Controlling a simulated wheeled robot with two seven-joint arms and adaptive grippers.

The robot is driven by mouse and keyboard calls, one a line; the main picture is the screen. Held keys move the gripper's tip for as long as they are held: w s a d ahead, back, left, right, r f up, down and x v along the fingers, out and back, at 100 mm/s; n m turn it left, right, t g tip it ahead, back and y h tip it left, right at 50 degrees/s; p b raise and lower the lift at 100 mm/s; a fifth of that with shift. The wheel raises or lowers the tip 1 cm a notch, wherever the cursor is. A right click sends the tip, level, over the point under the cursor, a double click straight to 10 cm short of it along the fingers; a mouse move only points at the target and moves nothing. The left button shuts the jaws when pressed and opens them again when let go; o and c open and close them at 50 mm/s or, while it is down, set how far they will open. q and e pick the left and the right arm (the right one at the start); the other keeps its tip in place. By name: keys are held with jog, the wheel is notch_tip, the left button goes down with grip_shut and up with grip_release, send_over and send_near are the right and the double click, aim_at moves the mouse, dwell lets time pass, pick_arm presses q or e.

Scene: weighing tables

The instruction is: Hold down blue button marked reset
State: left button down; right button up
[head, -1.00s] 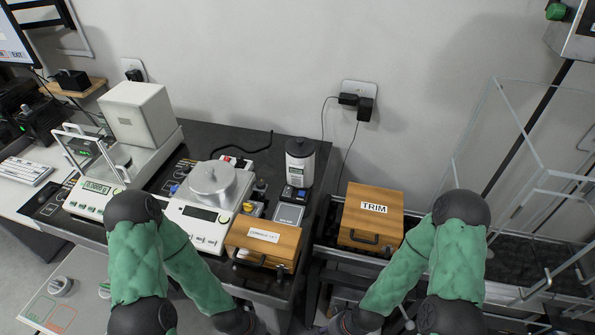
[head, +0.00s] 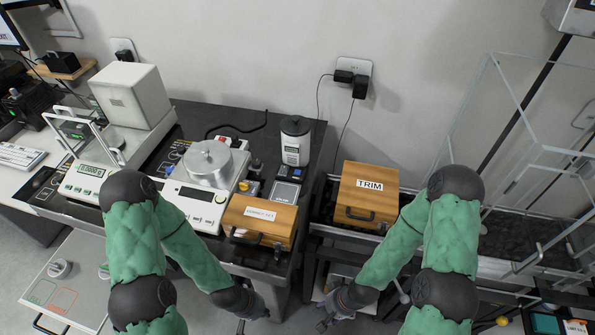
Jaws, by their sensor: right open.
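No button with a readable reset marking shows in the head view. A small blue spot (head: 169,169) sits at the left edge of the middle balance (head: 193,205), but I cannot tell whether it is the button. My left gripper (head: 246,312) is low in front of the black table, below the wooden box with a white label, and apart from the balances. Its finger state is unclear. My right gripper (head: 323,320) is open and empty, low in front of the shelf with the TRIM box (head: 367,196).
A clear enclosure (head: 520,150) stands at the right.

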grip_shut()
dwell(1.4)
